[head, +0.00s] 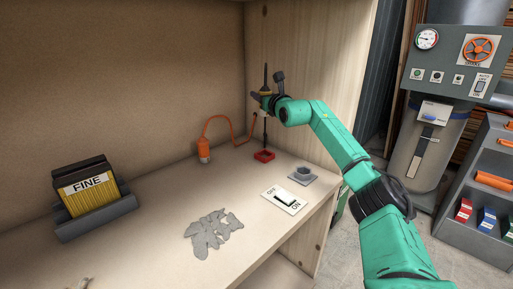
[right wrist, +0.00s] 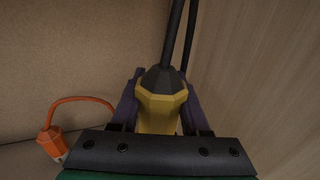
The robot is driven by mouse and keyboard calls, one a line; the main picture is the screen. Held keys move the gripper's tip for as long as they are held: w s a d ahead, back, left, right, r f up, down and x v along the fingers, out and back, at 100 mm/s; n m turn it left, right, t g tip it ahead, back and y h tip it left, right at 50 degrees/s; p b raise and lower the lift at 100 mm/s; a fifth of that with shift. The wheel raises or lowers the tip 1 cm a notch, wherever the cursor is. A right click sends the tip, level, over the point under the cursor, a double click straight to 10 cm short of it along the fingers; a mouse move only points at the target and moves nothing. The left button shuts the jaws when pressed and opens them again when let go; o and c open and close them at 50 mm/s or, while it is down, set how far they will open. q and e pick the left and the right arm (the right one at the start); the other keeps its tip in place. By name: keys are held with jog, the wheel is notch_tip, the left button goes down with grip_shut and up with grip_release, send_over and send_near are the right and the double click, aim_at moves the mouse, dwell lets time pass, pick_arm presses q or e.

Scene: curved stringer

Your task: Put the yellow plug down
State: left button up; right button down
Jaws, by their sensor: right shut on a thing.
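The yellow plug (right wrist: 161,103) shows in the right wrist view, with a dark collar and black cables running up from it. My right gripper (right wrist: 160,110) is shut on it, one finger on each side. In the head view, my right gripper (head: 262,97) is above the back right of the workbench (head: 150,215), near the wooden side panel. The plug is small and mostly hidden there, with a dark upright piece rising above the gripper. My left gripper is in neither view.
An orange connector (head: 204,152) with an orange cord stands left of the gripper. A red square base (head: 264,156), a grey socket block (head: 300,175) and an ON/OFF switch plate (head: 284,200) are on the bench. Grey flakes (head: 212,232) lie in front. A FINE holder (head: 90,190) stands left.

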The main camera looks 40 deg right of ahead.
aim_at(263, 112)
jog(key=f, duration=0.4)
jog(key=s+f, duration=0.1)
jog(key=f, duration=0.4)
jog(key=f+b, duration=0.1)
jog(key=f, duration=0.6)
jog(key=shift+w+f, duration=0.35)
jog(key=shift+f, duration=0.05)
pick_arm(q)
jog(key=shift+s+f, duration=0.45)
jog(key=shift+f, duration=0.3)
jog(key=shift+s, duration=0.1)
pick_arm(e)
jog(key=shift+c, duration=1.9)
grip_release()
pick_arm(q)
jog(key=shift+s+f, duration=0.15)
